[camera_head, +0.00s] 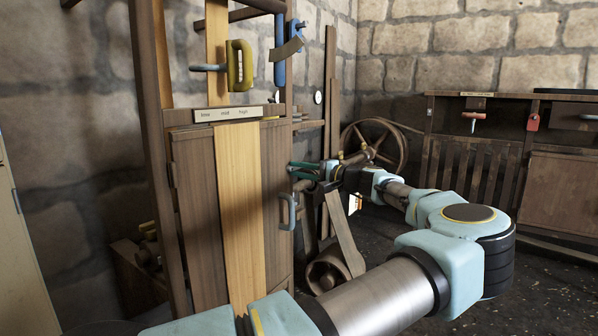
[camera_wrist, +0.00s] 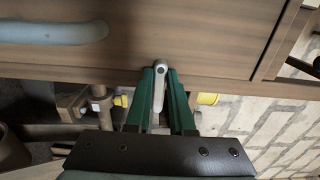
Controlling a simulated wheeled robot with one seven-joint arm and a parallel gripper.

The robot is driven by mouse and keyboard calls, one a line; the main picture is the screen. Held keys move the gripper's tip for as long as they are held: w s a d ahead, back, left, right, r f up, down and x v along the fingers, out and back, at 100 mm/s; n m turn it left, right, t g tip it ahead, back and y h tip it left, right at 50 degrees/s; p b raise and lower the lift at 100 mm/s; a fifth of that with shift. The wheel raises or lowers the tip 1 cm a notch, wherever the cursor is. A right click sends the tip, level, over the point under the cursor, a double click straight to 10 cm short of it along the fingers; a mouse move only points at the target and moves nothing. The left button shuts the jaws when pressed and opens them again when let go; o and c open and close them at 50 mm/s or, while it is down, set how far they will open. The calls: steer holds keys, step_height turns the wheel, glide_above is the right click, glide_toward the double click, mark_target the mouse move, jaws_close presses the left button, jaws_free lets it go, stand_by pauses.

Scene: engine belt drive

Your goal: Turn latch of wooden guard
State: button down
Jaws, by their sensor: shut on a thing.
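The wooden guard (camera_head: 242,215) is a door-like panel of upright planks, dark at the sides and pale in the middle, at left centre in the head view. It fills the top of the wrist view (camera_wrist: 215,35). The latch (camera_wrist: 160,88), a small light-grey lever with a round pivot end, sits at the guard's edge in the wrist view. My gripper (camera_wrist: 161,74) has green fingers on both sides of the latch and is shut on it. In the head view my gripper (camera_head: 297,170) is at the guard's right edge, and the latch cannot be made out there.
A blue-grey handle (camera_head: 287,212) is on the guard below my gripper; it also shows in the wrist view (camera_wrist: 52,31). A label strip (camera_head: 228,113) reads low, mid, high. A spoked wheel (camera_head: 374,145) and a lower pulley (camera_head: 327,272) stand to the right. A wooden cabinet (camera_head: 572,185) is farther right.

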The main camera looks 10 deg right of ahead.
steer(key=c, duration=0.8)
jaws_free()
steer(key=v, duration=1)
steer(key=shift+s+d+p, duration=0.25)
steer(key=shift+s+p, duration=0.05)
steer(key=shift+p, duration=0.05)
